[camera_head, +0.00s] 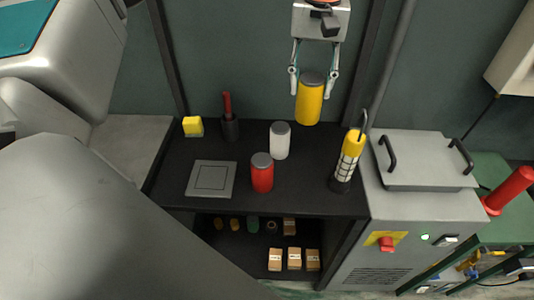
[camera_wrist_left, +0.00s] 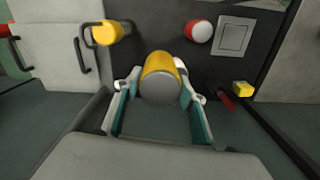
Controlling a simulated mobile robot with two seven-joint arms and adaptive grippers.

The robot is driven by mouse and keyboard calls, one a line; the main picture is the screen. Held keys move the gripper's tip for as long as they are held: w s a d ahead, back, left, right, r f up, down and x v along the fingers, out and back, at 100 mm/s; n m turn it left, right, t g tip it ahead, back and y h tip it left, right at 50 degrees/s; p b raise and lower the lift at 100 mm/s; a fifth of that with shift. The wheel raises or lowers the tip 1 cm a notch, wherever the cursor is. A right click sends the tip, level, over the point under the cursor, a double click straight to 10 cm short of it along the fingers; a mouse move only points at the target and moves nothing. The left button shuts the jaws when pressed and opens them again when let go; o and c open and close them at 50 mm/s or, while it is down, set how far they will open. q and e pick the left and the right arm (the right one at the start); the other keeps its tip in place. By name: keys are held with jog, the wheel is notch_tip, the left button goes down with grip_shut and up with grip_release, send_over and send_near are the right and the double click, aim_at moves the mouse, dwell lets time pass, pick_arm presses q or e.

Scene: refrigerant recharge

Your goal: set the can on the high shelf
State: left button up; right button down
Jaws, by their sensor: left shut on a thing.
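My left gripper (camera_head: 313,96) comes in from the top of the head view, pointing down, and is shut on a yellow can (camera_head: 309,105) with a grey lid. The can hangs roughly upright above the back of a black shelf unit's top (camera_head: 300,195), apart from it. In the left wrist view, the yellow can (camera_wrist_left: 160,75) sits between the fingers of my left gripper (camera_wrist_left: 162,78). A red can (camera_head: 262,175) and a white can (camera_head: 280,142) stand on the black top. My right gripper is not in view.
A flat grey square plate (camera_head: 211,179), a yellow block (camera_head: 193,126), a dark cup with a red-handled tool (camera_head: 229,125) and a yellow lamp (camera_head: 349,155) are on the top. A lower shelf holds small boxes (camera_head: 294,258). A grey machine (camera_head: 415,205) stands right.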

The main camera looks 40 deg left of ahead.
pick_arm(q)
notch_tip(320, 180, down, 20)
jog(key=b, duration=0.1)
jog(key=shift+r, duration=0.15)
dwell(0.3)
jog(key=o, duration=1.2)
jog(key=shift+f, duration=0.2)
jog(key=shift+o, duration=0.6)
